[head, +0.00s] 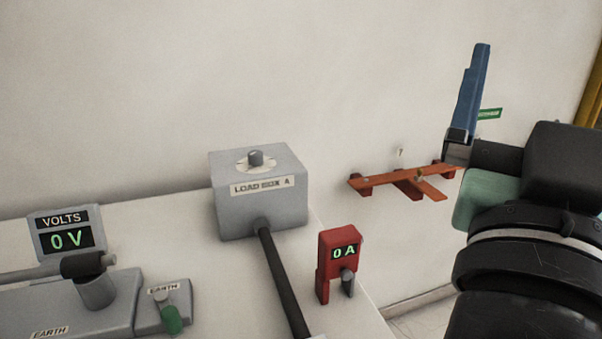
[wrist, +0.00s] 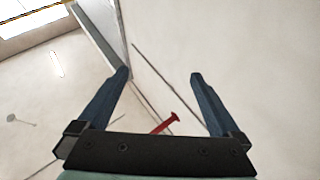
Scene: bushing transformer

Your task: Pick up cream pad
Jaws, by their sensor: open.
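I cannot make out a cream pad in either view. My gripper (wrist: 160,75) is open in the wrist view, with its two blue fingers apart and nothing between them. In the head view my gripper (head: 472,95) is raised at the upper right, in front of the pale wall. It is seen edge-on there, fingers pointing up, above the right end of an orange-brown bar piece (head: 400,181).
A grey load box (head: 258,205) with a dark cable stands on the pale table (head: 190,235). A red meter (head: 338,262) stands near the table's right edge. A volts display (head: 65,235) and earth units are at left. The wrist view shows a red pin-like part (wrist: 164,123).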

